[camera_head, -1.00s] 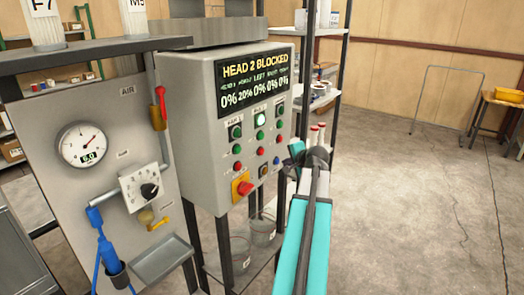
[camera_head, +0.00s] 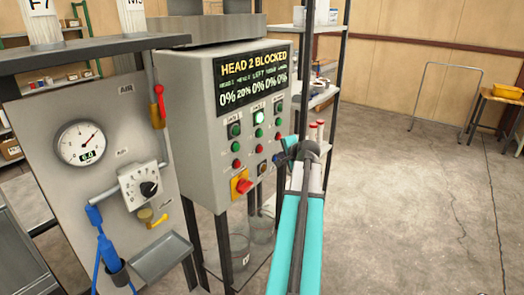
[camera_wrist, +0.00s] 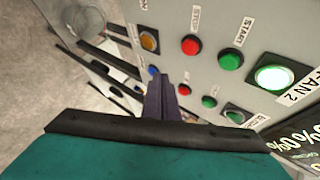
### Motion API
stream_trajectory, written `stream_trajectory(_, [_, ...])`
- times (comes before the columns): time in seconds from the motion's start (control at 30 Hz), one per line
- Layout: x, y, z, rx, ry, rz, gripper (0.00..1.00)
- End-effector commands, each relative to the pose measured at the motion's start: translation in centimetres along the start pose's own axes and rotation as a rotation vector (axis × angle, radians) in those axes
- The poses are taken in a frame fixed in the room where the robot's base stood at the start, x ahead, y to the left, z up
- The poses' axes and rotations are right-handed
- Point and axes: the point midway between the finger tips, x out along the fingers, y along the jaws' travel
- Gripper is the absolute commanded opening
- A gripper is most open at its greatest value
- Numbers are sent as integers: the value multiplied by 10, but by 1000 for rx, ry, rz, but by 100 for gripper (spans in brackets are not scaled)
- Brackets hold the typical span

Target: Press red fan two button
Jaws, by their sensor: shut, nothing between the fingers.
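The grey control box (camera_head: 190,95) carries columns of buttons under a display reading HEAD 2 BLOCKED. The red fan two button (camera_head: 259,149) is below the green one in the middle column, under a lit green lamp (camera_head: 258,116). In the wrist view the red button (camera_wrist: 191,44) is marked STOP, in line with the green START button (camera_wrist: 230,60) and the FAN 2 label. My gripper (camera_head: 284,157) is shut and empty at the box's right side. In the wrist view its dark fingertips (camera_wrist: 160,82) show below the red button, near a blue button (camera_wrist: 153,70); contact cannot be told.
An orange button (camera_wrist: 149,40) and another column's small red button (camera_wrist: 184,88) lie close to my fingertips. A red-and-yellow switch (camera_head: 241,184) is low on the box.

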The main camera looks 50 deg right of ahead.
Motion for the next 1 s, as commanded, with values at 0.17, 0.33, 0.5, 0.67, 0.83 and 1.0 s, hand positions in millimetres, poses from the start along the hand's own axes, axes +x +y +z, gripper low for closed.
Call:
stream_trajectory(0.17, [13,-10,8,0,0,1,0])
stream_trajectory(0.33, [24,-19,16,0,0,0,0])
stream_trajectory(0.5, [34,-25,23,-1,0,1,0])
stream_trajectory(0.67, [38,-28,27,1,1,0,0])
stream_trajectory(0.83, [39,-28,27,2,2,0,0])
stream_trajectory(1.0, [39,-28,27,2,2,0,0])
